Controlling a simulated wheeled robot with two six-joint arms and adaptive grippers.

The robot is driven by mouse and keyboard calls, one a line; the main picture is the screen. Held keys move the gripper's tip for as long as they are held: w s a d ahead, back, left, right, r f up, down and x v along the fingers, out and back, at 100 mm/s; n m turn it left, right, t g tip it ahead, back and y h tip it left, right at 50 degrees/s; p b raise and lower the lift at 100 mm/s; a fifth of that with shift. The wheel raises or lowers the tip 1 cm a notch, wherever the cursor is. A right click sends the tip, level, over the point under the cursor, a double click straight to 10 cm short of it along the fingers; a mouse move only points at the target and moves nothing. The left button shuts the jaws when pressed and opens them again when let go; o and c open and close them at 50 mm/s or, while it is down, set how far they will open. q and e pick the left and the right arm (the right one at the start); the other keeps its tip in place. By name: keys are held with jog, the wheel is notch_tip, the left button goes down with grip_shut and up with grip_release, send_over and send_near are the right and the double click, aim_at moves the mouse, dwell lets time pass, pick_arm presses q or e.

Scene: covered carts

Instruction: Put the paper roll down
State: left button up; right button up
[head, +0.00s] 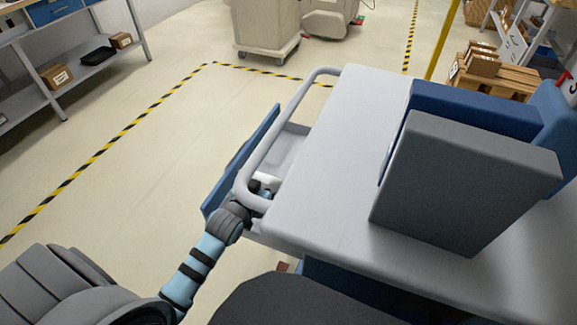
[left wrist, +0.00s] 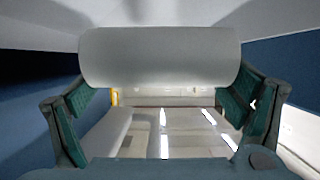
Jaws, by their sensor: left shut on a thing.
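The paper roll (left wrist: 160,57) is a pale, smooth cylinder lying across the left wrist view. My left gripper (left wrist: 165,85) is shut on it, with a green-padded finger at each end. In the head view the left gripper (head: 262,190) reaches under the handle rail of the grey cart (head: 335,180), at its left side. A small white part of the roll (head: 267,180) shows there; the cart top and my wrist hide the rest. I cannot tell whether the roll touches the surface below. My right gripper is not in view.
A grey box (head: 465,185) and a blue one (head: 475,110) stand on the cart top. A blue panel (head: 245,158) hangs beside the handle rail (head: 290,112). A pale lower tray (head: 288,150) shows below the top. Open floor (head: 150,185) lies to the left.

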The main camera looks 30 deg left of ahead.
pick_arm(q)
jog(key=w+b, duration=0.1)
jog(key=w, duration=0.2)
jog(key=w+b, duration=0.1)
jog(key=w, duration=0.3)
jog(key=w+b, duration=0.1)
jog(key=w, duration=0.2)
jog(key=shift+w+a+f, duration=0.25)
jog(key=shift+w+a, duration=0.05)
notch_tip(320, 180, down, 3)
jog(key=shift+f+b, duration=0.2)
jog(key=shift+b, duration=0.65)
jog(key=shift+r, duration=0.1)
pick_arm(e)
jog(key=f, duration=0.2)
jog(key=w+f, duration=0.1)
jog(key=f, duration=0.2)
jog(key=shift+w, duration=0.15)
pick_arm(q)
jog(key=o, duration=0.9)
jog(key=shift+o, duration=0.4)
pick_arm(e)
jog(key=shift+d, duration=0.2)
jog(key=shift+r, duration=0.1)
